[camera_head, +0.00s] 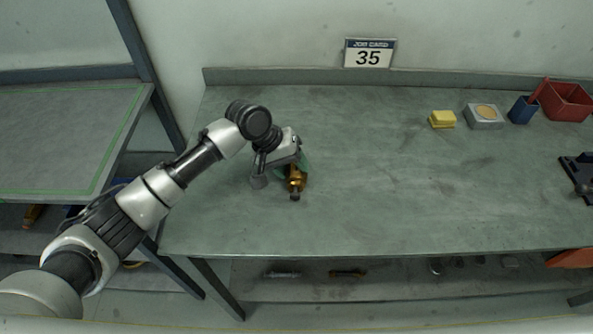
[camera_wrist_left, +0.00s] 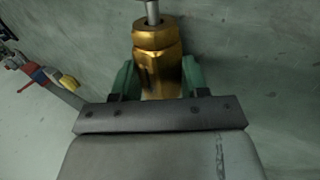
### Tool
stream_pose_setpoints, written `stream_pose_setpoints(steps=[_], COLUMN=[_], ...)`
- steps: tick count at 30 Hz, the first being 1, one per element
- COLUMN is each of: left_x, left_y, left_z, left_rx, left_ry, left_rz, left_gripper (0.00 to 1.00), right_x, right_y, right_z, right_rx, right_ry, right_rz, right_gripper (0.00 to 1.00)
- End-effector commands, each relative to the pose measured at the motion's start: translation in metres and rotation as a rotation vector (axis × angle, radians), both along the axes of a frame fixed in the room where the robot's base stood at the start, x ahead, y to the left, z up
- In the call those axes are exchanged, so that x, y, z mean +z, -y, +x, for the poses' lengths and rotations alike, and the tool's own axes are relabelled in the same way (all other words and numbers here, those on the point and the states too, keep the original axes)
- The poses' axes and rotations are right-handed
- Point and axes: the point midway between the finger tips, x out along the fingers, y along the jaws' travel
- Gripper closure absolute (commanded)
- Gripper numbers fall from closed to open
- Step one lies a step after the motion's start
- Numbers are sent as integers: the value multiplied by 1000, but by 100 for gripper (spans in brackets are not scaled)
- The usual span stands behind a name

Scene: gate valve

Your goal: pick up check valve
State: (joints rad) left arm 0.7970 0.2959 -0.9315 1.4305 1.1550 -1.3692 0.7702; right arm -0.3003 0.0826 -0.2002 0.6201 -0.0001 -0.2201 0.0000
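The check valve, a brass body (camera_head: 297,179) with a grey end, is at the left part of the green-grey workbench. In the left wrist view the brass valve (camera_wrist_left: 158,62) stands between two green fingertips, with a silver stem at its top. My left gripper (camera_head: 303,166) reaches it from above and behind. Its fingers (camera_wrist_left: 158,80) appear to press on both sides of the brass body, with no clear gap. Whether the valve touches the bench top is hard to tell. The gripper hides part of it. My right gripper is not in view.
At the bench's back right are a yellow block (camera_head: 442,119), a grey box (camera_head: 484,116), a blue cup (camera_head: 522,110) and a red bin (camera_head: 567,101). A black item (camera_head: 578,178) lies at the right edge. The bench's middle is clear. A lower shelf (camera_head: 390,275) holds small parts.

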Motion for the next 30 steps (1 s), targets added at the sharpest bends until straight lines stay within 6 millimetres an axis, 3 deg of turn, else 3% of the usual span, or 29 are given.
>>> stream_pose_setpoints(steps=[11,18,30], left_x=[8,41,92], left_y=[0,1,75], left_z=[1,1,-42], left_rx=[-1,-1,-6], left_ry=[3,6,4], left_rz=[-2,-4,-4], left_gripper=[84,84,84], right_x=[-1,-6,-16], right_y=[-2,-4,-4], right_z=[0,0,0], right_rx=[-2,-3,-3], right_ry=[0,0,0], right_rz=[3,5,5], right_gripper=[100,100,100])
